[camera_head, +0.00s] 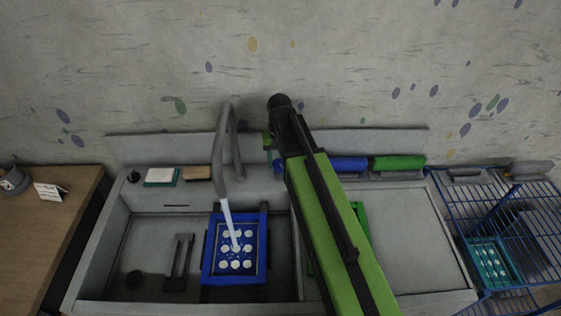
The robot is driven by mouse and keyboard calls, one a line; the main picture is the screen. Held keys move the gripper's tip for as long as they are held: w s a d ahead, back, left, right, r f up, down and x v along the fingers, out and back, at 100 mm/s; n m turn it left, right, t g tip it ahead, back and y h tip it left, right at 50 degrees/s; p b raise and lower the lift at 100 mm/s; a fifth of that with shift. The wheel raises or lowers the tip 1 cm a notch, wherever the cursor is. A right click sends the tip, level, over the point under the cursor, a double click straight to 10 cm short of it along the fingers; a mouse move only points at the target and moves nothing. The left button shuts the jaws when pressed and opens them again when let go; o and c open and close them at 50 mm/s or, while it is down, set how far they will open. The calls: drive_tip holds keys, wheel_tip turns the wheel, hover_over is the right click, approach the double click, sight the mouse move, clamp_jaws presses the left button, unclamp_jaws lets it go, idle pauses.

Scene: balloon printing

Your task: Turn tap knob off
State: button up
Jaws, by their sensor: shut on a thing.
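The grey tap (219,150) stands at the back of the sink. A pale stream of water (229,218) runs from its spout onto a blue tray (208,262) with several white round pieces. My green and black arm reaches up across the sink's right side. My gripper (268,143) is just right of the tap, mostly behind my arm, with only a green edge showing. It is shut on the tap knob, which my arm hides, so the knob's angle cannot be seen.
The sink (150,226) also holds a dark slotted piece (179,262). Sponges (161,177), a blue roll (349,164) and a green roll (398,162) line the back ledge. A wooden table (50,225) is left, a blue wire rack (490,212) right.

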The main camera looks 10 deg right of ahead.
sight(280, 163)
drive_tip(key=shift+m, duration=1.7)
drive_tip(key=o, duration=1.4)
drive_tip(key=shift+c, duration=0.2)
wheel_tip(280, 163, up, 17)
drive_tip(key=p, duration=1.7)
drive_tip(key=shift+r, duration=0.2)
